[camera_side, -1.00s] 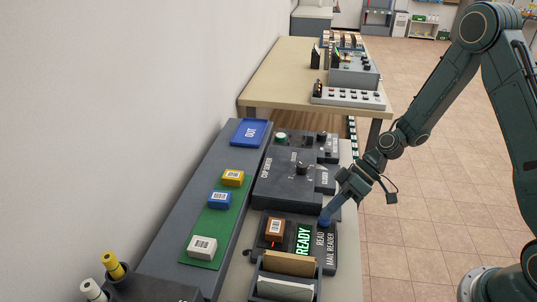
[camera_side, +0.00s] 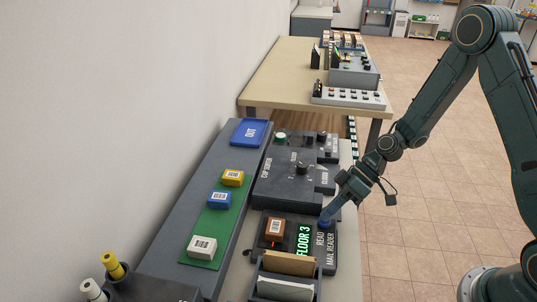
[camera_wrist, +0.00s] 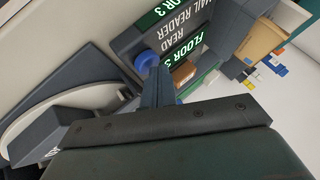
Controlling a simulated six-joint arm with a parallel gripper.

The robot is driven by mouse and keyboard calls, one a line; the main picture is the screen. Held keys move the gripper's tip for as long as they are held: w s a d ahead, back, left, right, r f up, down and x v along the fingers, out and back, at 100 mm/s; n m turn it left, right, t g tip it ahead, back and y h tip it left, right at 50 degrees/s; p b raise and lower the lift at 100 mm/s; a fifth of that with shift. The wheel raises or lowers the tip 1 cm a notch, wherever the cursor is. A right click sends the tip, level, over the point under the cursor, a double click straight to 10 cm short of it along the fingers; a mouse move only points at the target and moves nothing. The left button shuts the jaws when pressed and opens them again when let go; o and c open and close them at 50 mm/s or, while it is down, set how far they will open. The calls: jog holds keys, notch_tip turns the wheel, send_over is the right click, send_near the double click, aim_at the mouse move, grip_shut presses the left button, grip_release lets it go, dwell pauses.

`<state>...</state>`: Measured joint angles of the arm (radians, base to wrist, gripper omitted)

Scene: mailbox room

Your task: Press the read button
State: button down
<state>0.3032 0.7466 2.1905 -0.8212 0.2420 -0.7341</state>
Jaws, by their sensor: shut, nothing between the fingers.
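The mail reader (camera_side: 318,268) is a dark box near the lower middle of the side view. Its green display (camera_side: 304,240) reads "FLOOR 3". The blue read button (camera_side: 324,221) sits at its upper right, above the word READ; it also shows in the wrist view (camera_wrist: 146,62). A brown parcel (camera_side: 275,229) with a barcode label lies on the reader's left part. My gripper (camera_side: 330,217) is shut and empty, with its fingertips at the blue button. In the wrist view the fingers (camera_wrist: 157,80) overlap the button's edge; whether they touch it is hard to tell.
The cup sorter (camera_side: 285,180) with a knob stands behind the reader. A holder with envelopes (camera_side: 289,264) stands in front. A green mat (camera_side: 212,225) with yellow, blue and white parcels and a blue OUT tray (camera_side: 250,132) lie left. Open floor is right.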

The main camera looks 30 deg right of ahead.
jog(key=shift+r, duration=0.9)
jog(key=shift+r, duration=0.15)
jog(key=shift+r, duration=2.4)
jog(key=s+d+r+m+t+h, duration=0.2)
jog(key=s+d+r+m+h, duration=0.1)
jog(key=s+r, duration=0.6)
jog(key=s+d+r+m+t+h, duration=0.2)
jog(key=s+d+r+m+h, duration=0.2)
jog(key=s+r, duration=0.5)
jog(key=shift+s+d+r+h, duration=0.35)
jog(key=shift+s+d+h, duration=0.05)
jog(key=shift+s+h, duration=0.65)
